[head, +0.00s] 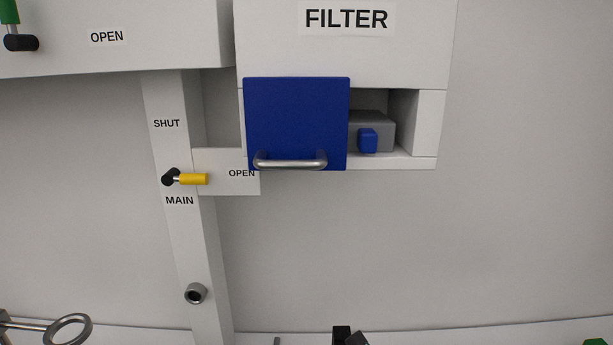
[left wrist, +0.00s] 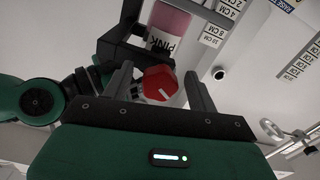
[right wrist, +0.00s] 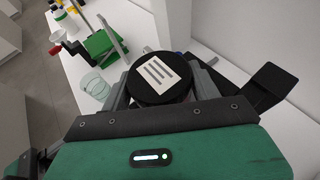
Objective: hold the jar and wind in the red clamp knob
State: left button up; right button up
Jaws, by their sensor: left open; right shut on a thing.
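The jar shows in the left wrist view as a pink body (left wrist: 168,32) with a "PINK" label. In the right wrist view its round black lid (right wrist: 145,95) carries a white label with dark bars. My right gripper (right wrist: 160,78) is shut on the jar, one finger on each side of it. The red clamp knob (left wrist: 159,82) faces my left gripper (left wrist: 158,76), which is open with a finger on either side of the knob and gaps between. A black frame (left wrist: 118,48) stands beside the jar and knob. The head view does not show the jar or knob.
In the right wrist view a green block with a red-handled crank (right wrist: 98,44), a clear cup (right wrist: 95,86) and several small bottles stand on the white bench. A black flat piece (right wrist: 268,84) lies right of the jar. A blue panel (head: 296,120) covers part of the FILTER box.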

pick_arm(q)
jog(key=s, duration=1)
jog(key=shift+s, duration=0.4)
jog(key=shift+s, duration=0.15)
jog(key=shift+r, duration=0.1)
jog(key=w, duration=1.2)
grip_shut()
